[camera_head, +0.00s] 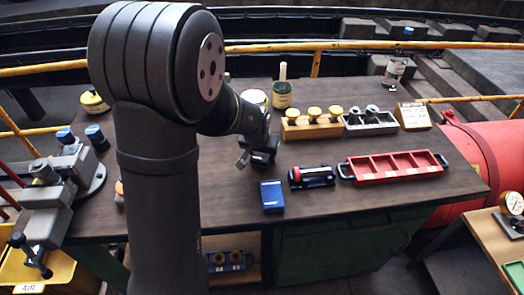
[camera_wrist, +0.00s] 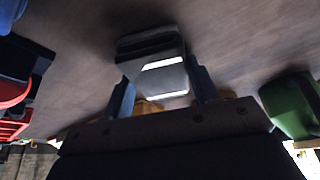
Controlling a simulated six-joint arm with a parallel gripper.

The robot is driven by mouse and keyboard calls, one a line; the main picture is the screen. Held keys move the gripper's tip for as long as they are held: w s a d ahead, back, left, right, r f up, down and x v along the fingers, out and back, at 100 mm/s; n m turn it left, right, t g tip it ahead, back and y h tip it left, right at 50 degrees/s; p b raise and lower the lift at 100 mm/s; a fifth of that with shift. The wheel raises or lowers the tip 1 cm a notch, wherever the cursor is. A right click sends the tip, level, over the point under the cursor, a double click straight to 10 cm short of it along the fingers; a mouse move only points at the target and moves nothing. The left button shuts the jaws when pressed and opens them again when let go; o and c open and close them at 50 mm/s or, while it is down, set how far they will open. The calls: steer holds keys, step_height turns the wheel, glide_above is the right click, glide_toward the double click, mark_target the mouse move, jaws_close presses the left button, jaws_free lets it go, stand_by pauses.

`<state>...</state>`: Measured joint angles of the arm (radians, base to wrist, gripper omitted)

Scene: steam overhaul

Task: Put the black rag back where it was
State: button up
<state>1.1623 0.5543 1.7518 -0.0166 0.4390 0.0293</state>
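My gripper (camera_head: 257,155) is low over the middle of the wooden bench. In the wrist view its two blue-grey fingers (camera_wrist: 163,80) stand apart, on either side of a dark, block-like thing (camera_wrist: 147,43) with pale bands. This thing fills the gap between the fingertips, but I cannot tell if they press on it. It may be the black rag, but its shape does not make that sure. In the head view the black area at the gripper does not separate clearly from the fingers. No other black rag shows on the bench.
Right of my gripper are a blue box (camera_head: 272,196), a black-and-red item (camera_head: 311,177) and a red compartment tray (camera_head: 395,177). Behind stand a green brush pot (camera_head: 282,95), a wooden block with yellow-topped pieces (camera_head: 314,130) and a grey metal holder (camera_head: 369,124). A vise-like fixture (camera_head: 60,185) is left.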

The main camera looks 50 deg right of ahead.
steer(key=o, duration=0.4)
steer(key=shift+o, duration=0.2)
steer(key=shift+r, duration=0.1)
steer(key=v, duration=1.2)
steer(key=x, duration=1.2)
steer(key=shift+f, duration=0.25)
steer(key=shift+r, duration=1.3)
